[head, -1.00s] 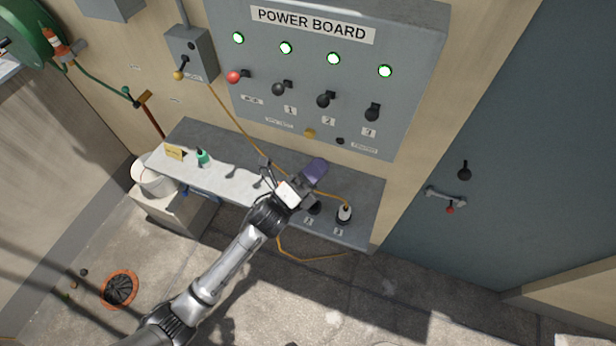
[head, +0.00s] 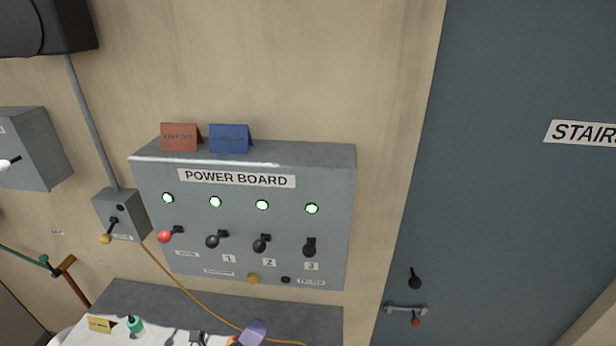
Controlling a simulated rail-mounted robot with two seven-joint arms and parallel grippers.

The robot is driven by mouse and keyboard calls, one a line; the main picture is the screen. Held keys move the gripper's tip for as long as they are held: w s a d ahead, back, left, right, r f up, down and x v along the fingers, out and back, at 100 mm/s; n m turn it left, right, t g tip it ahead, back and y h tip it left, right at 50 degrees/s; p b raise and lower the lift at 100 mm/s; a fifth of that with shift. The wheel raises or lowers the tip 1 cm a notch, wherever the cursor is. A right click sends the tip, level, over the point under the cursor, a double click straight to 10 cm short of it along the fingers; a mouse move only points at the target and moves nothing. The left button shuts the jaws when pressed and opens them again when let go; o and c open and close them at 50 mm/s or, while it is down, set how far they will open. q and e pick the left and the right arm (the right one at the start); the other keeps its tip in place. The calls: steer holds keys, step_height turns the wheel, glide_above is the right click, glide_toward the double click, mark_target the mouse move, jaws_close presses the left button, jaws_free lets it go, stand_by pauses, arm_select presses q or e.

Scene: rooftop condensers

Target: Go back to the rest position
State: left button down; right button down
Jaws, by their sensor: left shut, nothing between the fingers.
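The rest of my left arm is below the picture. My right gripper is not in view.
The power board has several green lamps lit, a red-knobbed lever (head: 165,236) and black-knobbed levers. A red card (head: 180,137) and a blue card (head: 229,139) stand on top. A green-topped item (head: 134,324) is on the shelf. A grey door (head: 500,220) is at right.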

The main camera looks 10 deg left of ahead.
arm_select(q)
steer(key=w+a+f+n+g+y, duration=0.1)
steer(key=a+f+n+g+y, duration=0.3)
steer(key=n+y, duration=0.5)
steer(key=a+f+n+g+y, duration=0.3)
steer(key=f+n+y, duration=0.2)
steer(key=n, duration=0.8)
steer(key=s+f+n+g+p, duration=0.1)
steer(key=s+g+p, duration=0.3)
steer(key=s, duration=1)
steer(key=s+f+n+g+p, duration=0.2)
steer(key=s+g, duration=0.4)
steer(key=s, duration=0.9)
steer(key=shift+s+a+f+n+p, duration=0.25)
steer(key=shift+a+n+p, duration=0.2)
steer(key=shift+n+p, duration=0.6)
